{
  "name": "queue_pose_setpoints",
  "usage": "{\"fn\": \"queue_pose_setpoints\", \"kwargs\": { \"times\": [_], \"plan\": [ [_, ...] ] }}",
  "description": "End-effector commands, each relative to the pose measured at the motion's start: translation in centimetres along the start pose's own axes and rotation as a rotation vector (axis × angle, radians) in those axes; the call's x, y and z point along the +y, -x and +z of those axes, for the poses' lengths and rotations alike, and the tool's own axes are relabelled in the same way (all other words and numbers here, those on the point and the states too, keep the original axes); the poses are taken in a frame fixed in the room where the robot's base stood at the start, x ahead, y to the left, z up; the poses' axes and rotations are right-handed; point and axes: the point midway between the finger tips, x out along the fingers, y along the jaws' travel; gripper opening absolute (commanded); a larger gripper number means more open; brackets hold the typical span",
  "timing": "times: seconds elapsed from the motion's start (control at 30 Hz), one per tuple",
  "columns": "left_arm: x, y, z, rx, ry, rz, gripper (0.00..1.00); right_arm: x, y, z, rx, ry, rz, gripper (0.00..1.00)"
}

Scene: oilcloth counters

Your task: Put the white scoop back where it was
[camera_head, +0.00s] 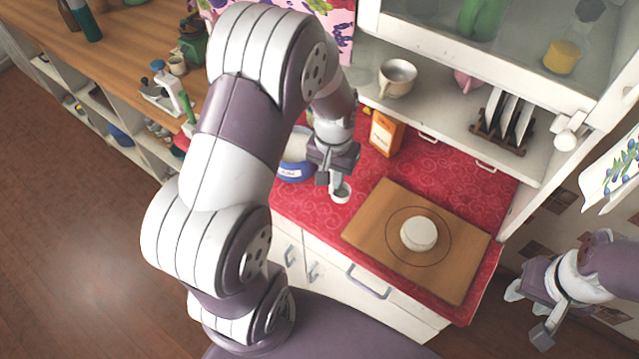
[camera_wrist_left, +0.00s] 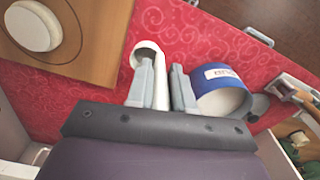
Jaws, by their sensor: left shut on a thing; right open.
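The white scoop (camera_head: 342,193) is held by my left gripper (camera_head: 335,180) over the red counter, to the right of the blue canister (camera_head: 295,172). In the left wrist view the scoop (camera_wrist_left: 148,50) has its round cup just past the fingertips and its handle between the fingers of the left gripper (camera_wrist_left: 160,80). The labelled blue canister (camera_wrist_left: 222,78) is beside the gripper there; its mouth shows white in the head view and is partly hidden by my arm. My right gripper (camera_head: 527,312) is open and empty at the lower right, off the counter.
A wooden board (camera_head: 370,235) with a drawn circle bears a white round lump (camera_head: 419,233). An orange box (camera_head: 386,133) stands behind. A shelf (camera_head: 440,125) with a cup (camera_head: 397,78) and a plate rack (camera_head: 503,120) overhangs the counter's back.

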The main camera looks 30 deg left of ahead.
Motion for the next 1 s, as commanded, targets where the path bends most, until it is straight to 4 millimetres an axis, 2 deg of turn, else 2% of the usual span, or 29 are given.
{"fn": "queue_pose_setpoints", "kwargs": {
  "times": [0.03, 0.13, 0.4, 0.77, 0.8, 0.83, 0.87, 1.0],
  "plan": [
    [-1.0, -0.3, 0.4, -0.004, 0.005, 0.0, 0.0, 0.0, 0.6, -0.1, 0.0, 0.0, 0.0, 0.43],
    [-2.1, -1.2, 0.7, -0.002, 0.002, 0.0, 0.0, 0.0, 0.8, -0.1, 0.0, 0.0, 0.0, 0.43],
    [-2.4, -5.2, 0.8, -0.002, -0.002, 0.0, 0.0, 0.0, 2.0, -0.2, 0.0, 0.0, 0.0, 0.43],
    [-2.4, -6.0, 0.8, 0.0, -0.001, 0.0, 0.0, 0.0, 1.6, -0.2, 0.0, 0.0, 0.0, 0.43],
    [-2.3, -5.8, 0.8, 0.0, -0.001, 0.0, 0.34, 0.0, 1.7, -0.2, 0.0, 0.0, 0.0, 0.43],
    [-2.4, -5.8, 0.8, 0.0, -0.001, 0.0, 0.44, 0.0, 1.7, -0.2, 0.0, 0.0, 0.0, 0.43],
    [-2.3, -5.8, 0.8, 0.0, -0.001, 0.0, 0.47, 0.0, 1.7, -0.2, 0.0, 0.0, 0.0, 0.43],
    [-2.3, -5.8, 0.8, 0.0, -0.001, 0.0, 0.47, 0.0, 1.7, -0.2, 0.0, 0.0, 0.0, 0.43]
  ]
}}
